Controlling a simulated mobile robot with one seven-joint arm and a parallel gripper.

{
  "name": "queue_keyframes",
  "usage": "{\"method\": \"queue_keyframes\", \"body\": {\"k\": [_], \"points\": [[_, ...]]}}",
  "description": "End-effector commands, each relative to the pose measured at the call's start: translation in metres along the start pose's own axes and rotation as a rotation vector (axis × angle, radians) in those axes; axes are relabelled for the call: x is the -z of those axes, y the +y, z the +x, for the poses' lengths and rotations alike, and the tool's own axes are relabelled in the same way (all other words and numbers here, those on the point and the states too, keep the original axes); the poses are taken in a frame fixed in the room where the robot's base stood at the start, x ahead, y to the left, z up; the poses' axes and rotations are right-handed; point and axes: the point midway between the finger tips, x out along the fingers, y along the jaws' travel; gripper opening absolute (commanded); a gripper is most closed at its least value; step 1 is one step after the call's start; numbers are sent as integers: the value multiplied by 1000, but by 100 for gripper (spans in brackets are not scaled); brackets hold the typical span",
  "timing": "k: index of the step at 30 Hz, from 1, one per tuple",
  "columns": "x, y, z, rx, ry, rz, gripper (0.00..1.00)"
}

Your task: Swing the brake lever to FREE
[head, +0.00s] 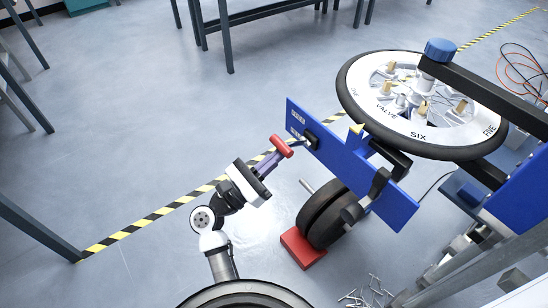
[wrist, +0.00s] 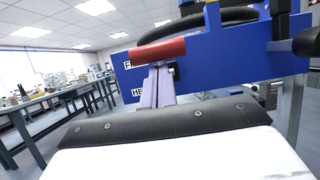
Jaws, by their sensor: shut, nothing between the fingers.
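The brake lever has a red cylindrical grip (head: 282,146), which also shows in the wrist view (wrist: 158,51). It sticks out from a dark mount (head: 311,138) at the left end of a blue panel (head: 352,166). Two white labels sit on the panel. In the wrist view the upper one starts with F and the lower label (wrist: 138,92) with HE; the rest is hidden. The red grip lies nearer the upper label in that view. My gripper (head: 270,160) has its purple fingers (wrist: 157,84) shut and empty, tips right at the grip; I cannot tell whether they touch it.
A large wheel (head: 420,128) lies flat above the panel on a dark arm. A dark roller (head: 326,214) and a red block (head: 302,248) sit below the panel. Loose metal pieces (head: 368,292) lie on the floor.

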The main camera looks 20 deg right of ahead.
Motion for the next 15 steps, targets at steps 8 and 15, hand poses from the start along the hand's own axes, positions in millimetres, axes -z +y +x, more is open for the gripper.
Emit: {"method": "queue_keyframes", "body": {"k": [8,15], "points": [[14,1,-2,2,-2,0,0],[47,7,-6,0,0,0,0]]}}
